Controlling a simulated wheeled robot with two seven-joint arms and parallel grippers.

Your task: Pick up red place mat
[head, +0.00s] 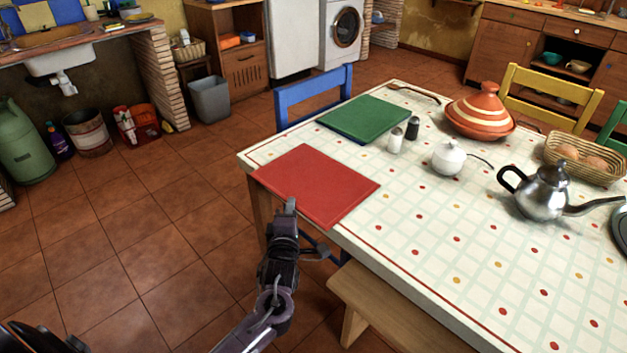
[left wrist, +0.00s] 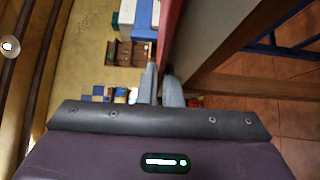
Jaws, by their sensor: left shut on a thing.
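The red place mat (head: 316,184) lies flat on the near left corner of the table, its left edge sticking out past the table's edge. My left gripper (head: 291,206) is at the mat's near edge, beside the table, and is shut on it. In the left wrist view the mat (left wrist: 171,30) shows edge-on as a red strip running up from between the two fingers (left wrist: 163,88). My right gripper is not in view.
The patterned table (head: 420,260) also holds a green mat (head: 362,119), two shakers (head: 404,135), a white sugar bowl (head: 448,157), a tagine (head: 480,112), a metal teapot (head: 546,192) and a bread basket (head: 588,158). A blue chair (head: 314,90) and a wooden bench (head: 385,306) stand against the table.

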